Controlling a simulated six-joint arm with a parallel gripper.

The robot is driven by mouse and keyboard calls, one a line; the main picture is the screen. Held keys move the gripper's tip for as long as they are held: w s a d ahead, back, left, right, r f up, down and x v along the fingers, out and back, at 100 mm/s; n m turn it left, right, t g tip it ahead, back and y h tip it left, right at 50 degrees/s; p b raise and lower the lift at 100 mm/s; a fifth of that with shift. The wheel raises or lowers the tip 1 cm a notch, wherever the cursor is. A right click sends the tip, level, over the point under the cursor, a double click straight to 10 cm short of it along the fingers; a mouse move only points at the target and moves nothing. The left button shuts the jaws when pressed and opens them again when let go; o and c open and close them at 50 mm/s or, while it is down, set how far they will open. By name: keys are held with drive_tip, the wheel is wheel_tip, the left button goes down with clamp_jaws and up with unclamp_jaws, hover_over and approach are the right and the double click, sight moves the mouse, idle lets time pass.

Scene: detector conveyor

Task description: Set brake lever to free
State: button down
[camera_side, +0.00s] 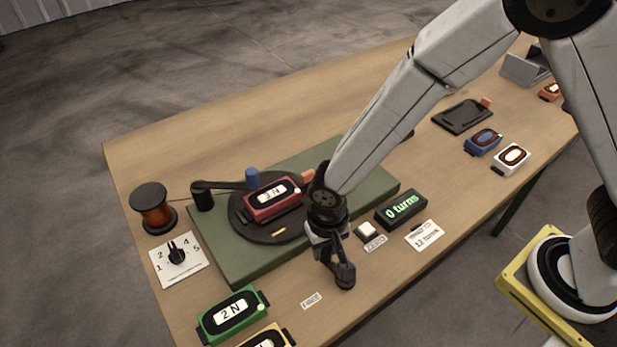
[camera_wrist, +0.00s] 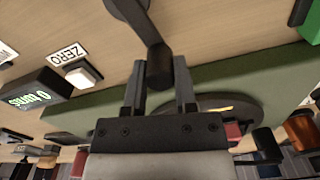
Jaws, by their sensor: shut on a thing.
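The brake lever (camera_side: 344,275) is a dark arm near the front edge of the table, in front of the green base. In the wrist view the lever (camera_wrist: 146,28) runs from the top edge down to a dark knob between my fingers. My gripper (camera_side: 327,247) points down over it. In the wrist view my gripper (camera_wrist: 159,66) has one finger on each side of the knob and is shut on it. A white FREE label (camera_side: 311,300) lies on the table to the left of the lever's front end. My wrist hides part of the lever in the side view.
The green base (camera_side: 230,259) carries a dark turntable (camera_side: 243,224) with a red 3 N block (camera_side: 272,198). A white ZERO button (camera_side: 367,230) and a counter reading 0 turns (camera_side: 401,209) stand right of my gripper. A green 2 N block (camera_side: 233,315) and numbered dial (camera_side: 177,257) are left.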

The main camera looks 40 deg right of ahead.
drive_tip(key=shift+a+n, duration=0.15)
drive_tip(key=shift+n, duration=0.25)
drive_tip(key=shift+s+a+n, duration=0.2)
drive_tip(key=shift+a+n, duration=0.35)
drive_tip(key=shift+n, duration=0.55)
drive_tip(key=n, duration=0.1)
drive_tip(key=a+n, duration=0.1)
drive_tip(key=shift+s+n, duration=0.3)
drive_tip(key=n, duration=0.1)
drive_tip(key=s+a+n, duration=0.1)
drive_tip(key=n, duration=0.1)
drive_tip(key=shift+s+a+n, duration=0.1)
drive_tip(key=shift+s+n, duration=0.05)
drive_tip(key=shift+n, duration=0.15)
drive_tip(key=shift+s+a+n, duration=0.15)
drive_tip(key=shift+s+n, duration=0.15)
drive_tip(key=shift+n, duration=0.45)
drive_tip(key=shift+s+a+n, duration=0.15)
drive_tip(key=shift+s+n, duration=0.15)
drive_tip(key=shift+n, duration=0.45)
drive_tip(key=shift+c, duration=2)
unclamp_jaws()
drive_tip(key=shift+r, duration=0.15)
